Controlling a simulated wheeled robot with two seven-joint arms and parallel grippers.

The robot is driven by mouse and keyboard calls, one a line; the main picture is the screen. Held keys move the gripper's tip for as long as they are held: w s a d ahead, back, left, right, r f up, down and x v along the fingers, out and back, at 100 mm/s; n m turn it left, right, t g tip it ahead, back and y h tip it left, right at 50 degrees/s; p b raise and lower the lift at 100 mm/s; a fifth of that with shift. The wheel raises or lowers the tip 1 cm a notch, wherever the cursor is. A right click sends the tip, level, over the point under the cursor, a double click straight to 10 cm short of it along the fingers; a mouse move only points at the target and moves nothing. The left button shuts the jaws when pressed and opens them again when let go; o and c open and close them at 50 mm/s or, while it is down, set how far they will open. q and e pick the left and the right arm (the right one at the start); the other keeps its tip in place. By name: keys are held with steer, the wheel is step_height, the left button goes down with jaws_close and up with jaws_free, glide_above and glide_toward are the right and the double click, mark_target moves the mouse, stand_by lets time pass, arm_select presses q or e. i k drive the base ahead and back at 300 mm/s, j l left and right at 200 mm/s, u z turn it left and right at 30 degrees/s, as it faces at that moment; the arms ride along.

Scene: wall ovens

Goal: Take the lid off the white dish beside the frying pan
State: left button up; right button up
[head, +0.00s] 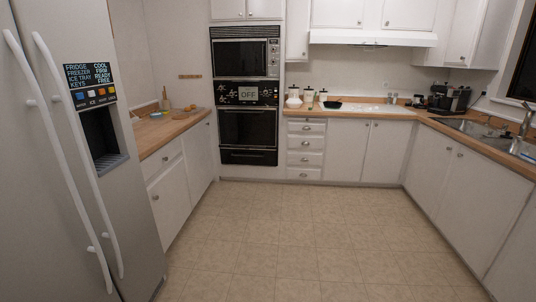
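A small white dish (293,102) stands on the far wooden counter, just right of the wall ovens. It looks rounded with a narrower top; I cannot make out its lid clearly from here. A dark, shallow thing (331,105), which looks like the frying pan, lies further right on the same counter. Jars (308,98) stand between the two. Neither of my grippers shows in the head view.
A grey fridge (60,200) stands close on the left, with a left counter (165,136) beyond it. The wall ovens (247,110) are at the back. A sink (475,127) and coffee maker (450,99) are on the right. The tiled floor (300,230) is clear.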

mark_target(290, 100)
steer(key=i, duration=3.65)
